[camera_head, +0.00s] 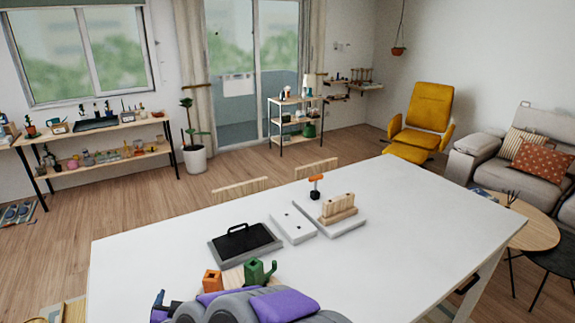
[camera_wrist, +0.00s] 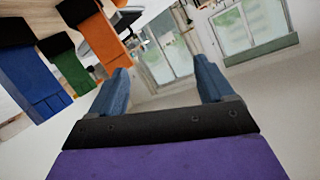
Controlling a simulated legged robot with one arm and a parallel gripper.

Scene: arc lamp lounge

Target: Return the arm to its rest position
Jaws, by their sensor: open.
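My arm, grey and purple, is folded low at the bottom of the head view, over the near edge of the white table (camera_head: 400,240). My gripper (camera_wrist: 161,66) shows in the wrist view with two blue fingers spread wide apart and nothing between them.
An orange holder (camera_head: 212,282) and green can-like holder (camera_head: 262,273) stand close behind my arm. A black-topped tray (camera_head: 245,242), white plate (camera_head: 292,225) and wooden block (camera_head: 338,208) lie farther back. The table's right side is clear. Blue (camera_wrist: 32,82) shows left in the wrist view.

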